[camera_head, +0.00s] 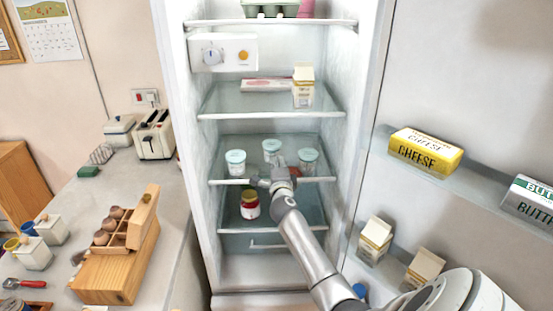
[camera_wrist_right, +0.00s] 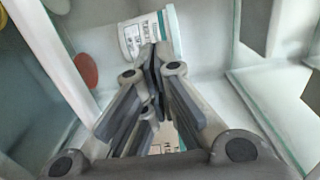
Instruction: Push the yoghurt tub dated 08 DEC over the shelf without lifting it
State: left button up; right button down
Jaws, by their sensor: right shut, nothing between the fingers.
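Three white yoghurt tubs with pale teal lids stand on a glass shelf (camera_head: 325,179) in the open fridge: a left tub (camera_head: 236,165), a middle tub (camera_head: 271,148) farther back, and a right tub (camera_head: 308,163). Their dates are too small to read, so I cannot tell which is 08 DEC. My right gripper (camera_head: 273,174) is shut and empty at the shelf's front, between the left and right tubs. In the right wrist view its fingertips (camera_wrist_right: 155,50) overlap one labelled tub (camera_wrist_right: 130,38); contact is unclear. My left gripper is out of view.
A carton (camera_head: 303,88) and a flat box (camera_head: 266,85) are on the shelf above. The fridge walls bound the sides. The open door holds cheese (camera_head: 425,152), butter (camera_head: 530,200) and cartons (camera_head: 375,240).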

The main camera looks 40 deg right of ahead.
aim_at(276, 153)
jog(key=shift+x, duration=1.65)
jog(key=b+x, duration=0.3)
jog(key=x, duration=0.3)
jog(key=shift+f+b, duration=0.15)
jog(key=shift+b, duration=0.25)
jog(key=shift+w+d, duration=0.35)
jog(key=shift+a, duration=0.15)
